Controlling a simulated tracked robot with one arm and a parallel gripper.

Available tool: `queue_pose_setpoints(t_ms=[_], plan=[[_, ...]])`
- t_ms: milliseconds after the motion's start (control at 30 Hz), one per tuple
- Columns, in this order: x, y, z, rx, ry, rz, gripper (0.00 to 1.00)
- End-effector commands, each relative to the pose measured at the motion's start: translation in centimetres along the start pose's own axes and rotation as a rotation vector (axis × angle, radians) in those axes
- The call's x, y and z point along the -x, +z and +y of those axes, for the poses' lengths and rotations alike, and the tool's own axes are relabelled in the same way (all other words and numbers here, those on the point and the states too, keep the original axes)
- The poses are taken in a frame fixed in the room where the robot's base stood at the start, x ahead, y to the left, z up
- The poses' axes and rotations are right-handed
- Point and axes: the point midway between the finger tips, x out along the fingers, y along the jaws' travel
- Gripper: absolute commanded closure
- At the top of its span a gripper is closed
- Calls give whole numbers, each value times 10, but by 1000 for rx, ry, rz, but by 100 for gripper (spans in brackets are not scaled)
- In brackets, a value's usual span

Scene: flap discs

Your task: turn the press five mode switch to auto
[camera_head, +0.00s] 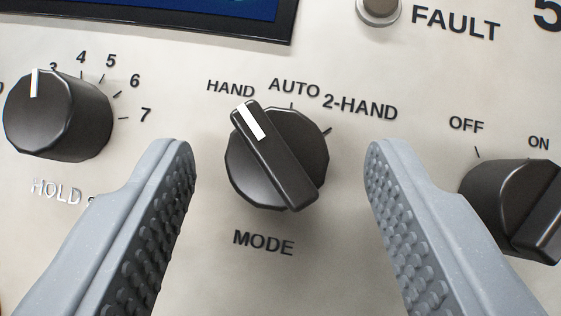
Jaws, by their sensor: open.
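The black MODE switch (285,165) is in the middle of the camera_head view, on a pale panel (335,265). Its raised handle bar is tilted, and its white mark (253,121) points up-left to the HAND label (231,88). The AUTO label (294,87) is above the switch, and 2-HAND (359,106) is to its upper right. My gripper (281,165) is open, with one grey, studded finger on each side of the switch. Both fingers appear apart from the knob; how near they are to the panel is hard to tell.
A numbered HOLD knob (55,112) is at the left, its label partly hidden by the left finger. An OFF/ON switch (515,205) is close to the right finger. A FAULT lamp (379,10) and a dark-framed screen (200,10) are at the top. A cropped "5" is top right.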

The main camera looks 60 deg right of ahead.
Motion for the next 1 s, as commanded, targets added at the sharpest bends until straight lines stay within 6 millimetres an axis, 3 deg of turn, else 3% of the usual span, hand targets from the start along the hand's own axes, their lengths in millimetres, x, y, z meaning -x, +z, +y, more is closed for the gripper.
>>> queue_pose_setpoints(t_ms=[200,367,400,1000], plan=[[0,0,0,0,0,0,49],[0,0,0,0,0,0,90],[0,0,0,0,0,0,93],[0,-4,-2,-51,39,1,93]])
